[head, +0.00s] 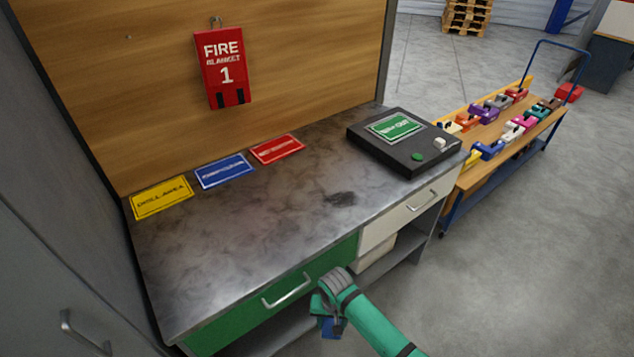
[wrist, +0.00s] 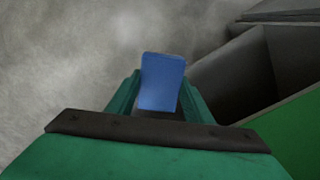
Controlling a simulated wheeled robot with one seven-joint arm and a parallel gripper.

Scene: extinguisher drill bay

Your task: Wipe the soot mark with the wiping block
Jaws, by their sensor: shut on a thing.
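The soot mark (head: 341,199) is a dark smudge on the grey metal worktop (head: 240,235), left of the black box and clear of other objects. My gripper (head: 329,306) is low in front of the bench, by the right end of the green drawer and below the worktop's front edge. It is shut on a blue block (head: 332,328), which I take to be the wiping block. In the wrist view the blue block (wrist: 162,80) sticks out from between the green fingers, apart from the soot mark. Its lower end is hidden by the gripper.
A black box (head: 395,158) with a green sign and buttons stands on the worktop's right end. Yellow (head: 161,197), blue (head: 225,171) and red (head: 277,149) signs lie along the back. A cart (head: 500,140) with several coloured items stands right. The worktop's middle and front are clear.

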